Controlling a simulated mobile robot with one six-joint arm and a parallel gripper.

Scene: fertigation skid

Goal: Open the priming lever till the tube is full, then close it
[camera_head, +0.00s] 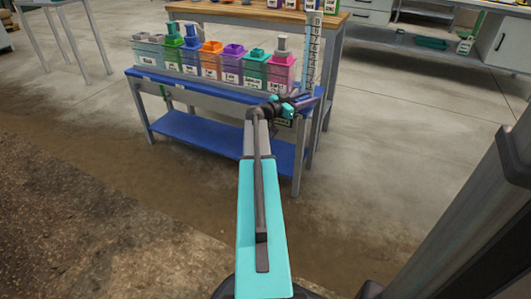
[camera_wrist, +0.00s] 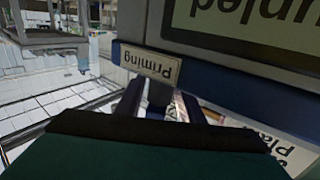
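My gripper (camera_head: 300,104) is at the right front end of the blue bench, low beside the clear graduated tube (camera_head: 313,50). The tube stands upright with number marks; its fill level cannot be read. In the wrist view an upside-down "Priming" label (camera_wrist: 152,65) sits just beyond my dark fingers (camera_wrist: 162,103). The fingers are apart, with a small dark grey piece between them. It may be the priming lever, but I cannot tell whether they press on it. The lever's position is not clear; in the head view my gripper hides that spot.
The blue bench (camera_head: 222,92) holds a row of colored, labelled containers (camera_head: 210,62). A wooden-topped table (camera_head: 255,13) stands behind it. A panel with an upside-down sign (camera_wrist: 265,22) is close above my gripper in the wrist view. The floor in front is clear.

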